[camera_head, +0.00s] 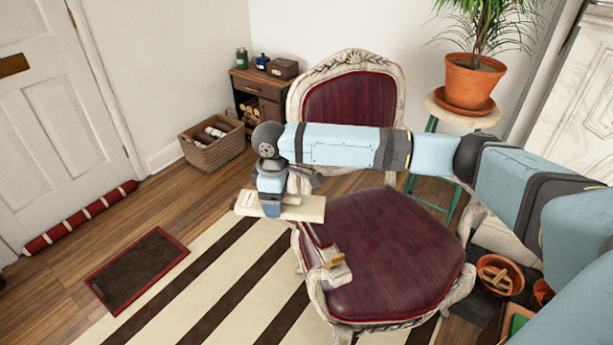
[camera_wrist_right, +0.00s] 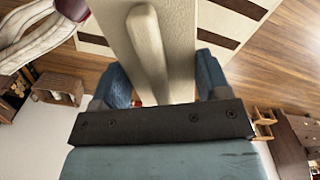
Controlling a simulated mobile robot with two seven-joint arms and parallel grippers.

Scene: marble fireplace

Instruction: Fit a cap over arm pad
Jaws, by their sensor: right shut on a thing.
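My right gripper (camera_head: 272,208) is shut on a long cream cap (camera_head: 306,208), held about level beside the chair's left side. In the right wrist view the cap (camera_wrist_right: 120,30) runs up between the two blue fingers, with a raised rounded ridge along it. The chair (camera_head: 392,250) has a dark red seat and a carved whitish frame. Its left armrest (camera_head: 322,250) shows partly below the cap, with a dark red strip and a small tan piece (camera_head: 333,261) near its front end. The cap appears apart from the armrest, but the gap is unclear. My left gripper is out of view.
A striped rug (camera_head: 215,285) lies under the chair. A wicker basket (camera_head: 212,150) and a small cabinet (camera_head: 262,100) stand behind. A potted plant (camera_head: 470,80) stands on a stool at the back right. A terracotta bowl (camera_head: 500,272) is at the right.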

